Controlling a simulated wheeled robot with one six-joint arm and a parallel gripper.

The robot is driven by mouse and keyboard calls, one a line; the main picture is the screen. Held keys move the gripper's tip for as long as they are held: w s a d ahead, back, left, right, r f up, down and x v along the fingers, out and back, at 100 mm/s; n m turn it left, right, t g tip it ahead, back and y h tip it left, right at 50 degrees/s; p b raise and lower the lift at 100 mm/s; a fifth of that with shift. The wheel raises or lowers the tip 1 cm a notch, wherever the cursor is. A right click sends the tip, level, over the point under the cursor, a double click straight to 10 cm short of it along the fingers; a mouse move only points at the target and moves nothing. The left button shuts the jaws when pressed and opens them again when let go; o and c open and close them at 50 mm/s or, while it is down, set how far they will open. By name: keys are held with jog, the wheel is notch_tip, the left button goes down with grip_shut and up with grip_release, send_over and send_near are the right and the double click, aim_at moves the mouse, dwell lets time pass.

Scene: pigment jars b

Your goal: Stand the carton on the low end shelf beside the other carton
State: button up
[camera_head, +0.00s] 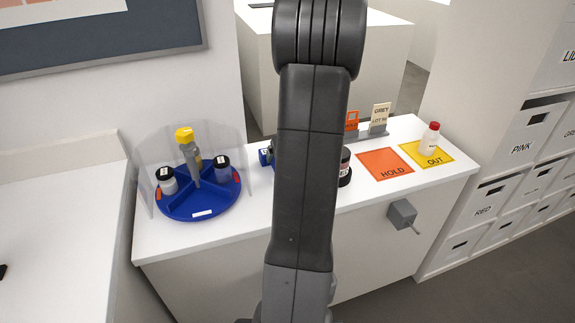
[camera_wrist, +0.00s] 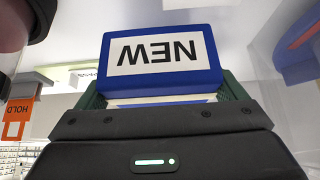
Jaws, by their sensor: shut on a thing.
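My gripper (camera_wrist: 162,98) is shut on a blue carton (camera_wrist: 104,66) with a white label reading NEW, upside down in the wrist view. Its dark green fingers sit on both sides of the carton. Another blue object (camera_wrist: 292,42) is at the right edge of the wrist view, apart from the held carton; I cannot tell whether it is the other carton. In the head view my arm hides the gripper. A small blue piece (camera_head: 265,157) shows just left of the arm; which blue thing it is I cannot tell. I cannot make out the low end shelf.
Right of my arm are a dark jar (camera_head: 345,168), an orange HOLD mat (camera_head: 385,164) and a yellow OUT mat (camera_head: 420,150) with a red-capped bottle (camera_head: 431,136).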

jog(key=shift+f+b, duration=0.75)
jog(key=shift+f, duration=0.6)
jog(key=shift+f, duration=0.1)
jog(key=o, duration=0.7)
jog(key=shift+o, duration=0.2)
